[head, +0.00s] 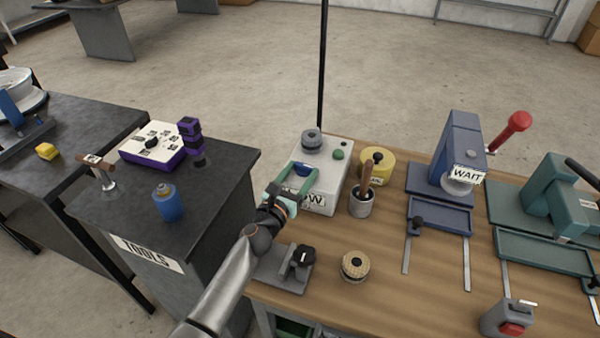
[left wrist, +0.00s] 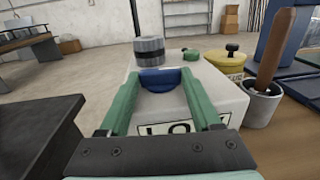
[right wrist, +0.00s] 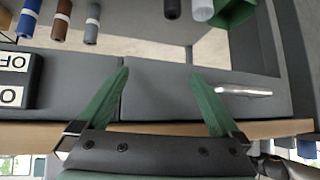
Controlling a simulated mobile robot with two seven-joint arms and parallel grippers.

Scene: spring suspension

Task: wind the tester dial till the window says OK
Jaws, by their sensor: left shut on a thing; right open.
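The white tester box (head: 325,165) stands at the left end of the wooden bench, with a grey knob (head: 312,139) and a green button (head: 338,154) on top. Its blue dial (left wrist: 160,80) is between the green fingers of my left gripper (head: 300,180), which is shut on it. The front window (left wrist: 180,128) is partly covered by my gripper; in the head view its visible letters (head: 312,199) look like "LOW". My right gripper (right wrist: 160,85) is open and empty, seen only in the right wrist view.
A cup with a wooden handle (head: 361,202) and a yellow tin (head: 377,163) stand close right of the tester. A blue press marked WAIT (head: 460,150) is farther right. A dark tool cart (head: 215,210) is left. A grey clamp block (head: 285,270) lies in front.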

